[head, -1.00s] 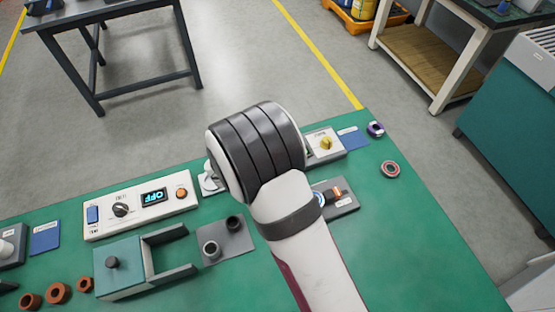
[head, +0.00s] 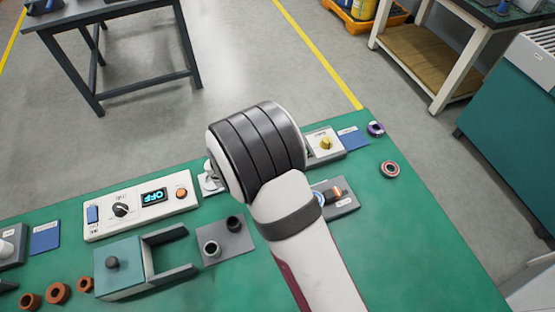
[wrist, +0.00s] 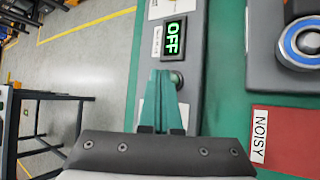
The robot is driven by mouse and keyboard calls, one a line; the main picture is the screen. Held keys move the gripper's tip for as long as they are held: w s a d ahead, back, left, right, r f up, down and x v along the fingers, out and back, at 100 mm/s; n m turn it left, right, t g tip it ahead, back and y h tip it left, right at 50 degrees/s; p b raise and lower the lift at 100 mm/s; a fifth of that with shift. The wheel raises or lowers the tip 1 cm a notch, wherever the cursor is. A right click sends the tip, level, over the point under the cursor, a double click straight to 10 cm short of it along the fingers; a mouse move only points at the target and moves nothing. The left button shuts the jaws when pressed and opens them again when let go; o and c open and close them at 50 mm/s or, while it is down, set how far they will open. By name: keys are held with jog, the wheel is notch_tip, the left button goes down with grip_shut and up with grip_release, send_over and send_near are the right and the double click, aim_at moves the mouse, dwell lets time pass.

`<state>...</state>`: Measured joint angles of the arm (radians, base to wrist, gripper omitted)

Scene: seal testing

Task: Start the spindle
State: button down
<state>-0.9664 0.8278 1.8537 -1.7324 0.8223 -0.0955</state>
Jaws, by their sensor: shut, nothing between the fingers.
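The spindle control box shows in the wrist view as a pale panel (wrist: 188,14) with a green-lit display (wrist: 174,38) reading OFF. A dark round button (wrist: 177,79) sits below the display. My gripper (wrist: 161,73) is shut and empty, its teal fingertips over the panel beside the button. They overlap the button's edge in the picture, and I cannot tell whether they touch it. In the head view my arm hides most of this box; its end with a yellow knob (head: 326,142) shows. My fingers are hidden there.
A second white control box (head: 140,204) at left has a blue switch, black knob, OFF display and orange button. A teal fixture (head: 122,268) stands before it. A red NOISY mat (wrist: 288,140) and a holder with a blue-ringed bearing (wrist: 303,42) lie right of the fingers in the wrist view.

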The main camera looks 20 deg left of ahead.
jog(key=shift+f, duration=0.1)
dwell(0.4)
jog(key=shift+f, duration=0.3)
jog(key=shift+f, duration=0.35)
dwell(0.5)
jog(key=shift+r, duration=0.8)
notch_tip(320, 180, up, 5)
dwell(0.5)
dwell(0.5)
